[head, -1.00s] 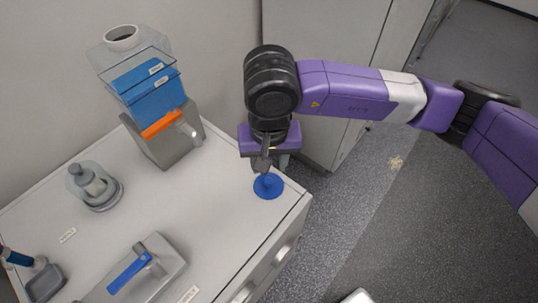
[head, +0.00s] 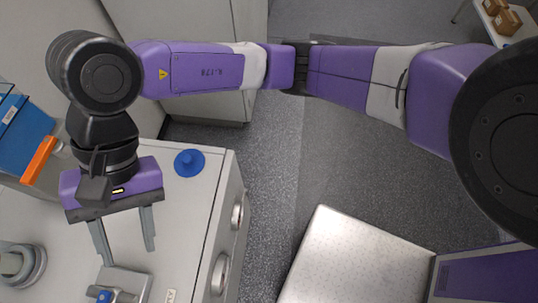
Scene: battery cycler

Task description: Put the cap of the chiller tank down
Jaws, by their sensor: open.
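The blue round cap (head: 189,162) lies on the white cabinet top near its far right corner, with its small knob facing up. My gripper (head: 126,250) is open and empty, its two fingers apart and pointing down over the cabinet top. It is to the left of the cap and nearer the front, clear of it. The chiller tank, a blue container (head: 22,135) with an orange strip, shows only in part at the left edge. Its top opening is out of view.
The white cabinet (head: 205,215) has round knobs on its right side. A grey round vessel (head: 15,263) stands at the lower left. Open floor (head: 290,150) lies to the right.

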